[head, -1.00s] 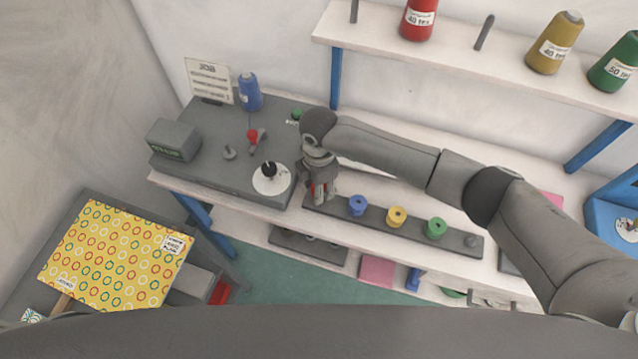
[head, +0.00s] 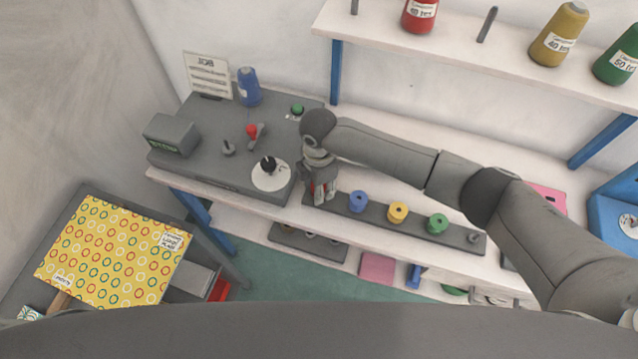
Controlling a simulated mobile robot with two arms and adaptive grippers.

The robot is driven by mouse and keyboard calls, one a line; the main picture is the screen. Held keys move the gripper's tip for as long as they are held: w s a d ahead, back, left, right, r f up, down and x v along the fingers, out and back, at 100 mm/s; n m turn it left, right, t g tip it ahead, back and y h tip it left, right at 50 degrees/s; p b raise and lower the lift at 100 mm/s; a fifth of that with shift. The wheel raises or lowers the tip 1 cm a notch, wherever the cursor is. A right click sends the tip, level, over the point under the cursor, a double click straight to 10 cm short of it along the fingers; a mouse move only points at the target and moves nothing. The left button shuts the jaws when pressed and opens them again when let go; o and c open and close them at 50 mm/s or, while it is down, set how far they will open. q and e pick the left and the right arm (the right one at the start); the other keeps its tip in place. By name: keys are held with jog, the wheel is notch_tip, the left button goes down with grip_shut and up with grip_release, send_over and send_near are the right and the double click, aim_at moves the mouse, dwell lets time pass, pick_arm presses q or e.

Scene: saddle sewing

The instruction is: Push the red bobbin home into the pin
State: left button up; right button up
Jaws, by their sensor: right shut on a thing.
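My right gripper (head: 321,194) points down at the left end of the grey bobbin rack (head: 375,220) on the white bench. It is shut on the red bobbin (head: 311,187), which shows only as a bit of red between the fingers. The pin under it is hidden, so I cannot tell how far down the bobbin sits. Blue (head: 358,202), yellow (head: 397,212) and green (head: 437,223) bobbins stand on the rack to the right. A bare pin (head: 474,237) is at its right end. My left gripper is not in view.
The grey machine (head: 205,160) with a dial, a red-knobbed lever (head: 252,130) and a blue cone (head: 248,88) stands left of my gripper. A shelf (head: 480,50) with thread cones is above right. A patterned yellow cloth (head: 115,252) lies lower left.

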jog(key=shift+f, duration=0.4)
jog(key=o, duration=1.2)
notch_tip(320, 180, up, 12)
jog(key=shift+s, duration=0.1)
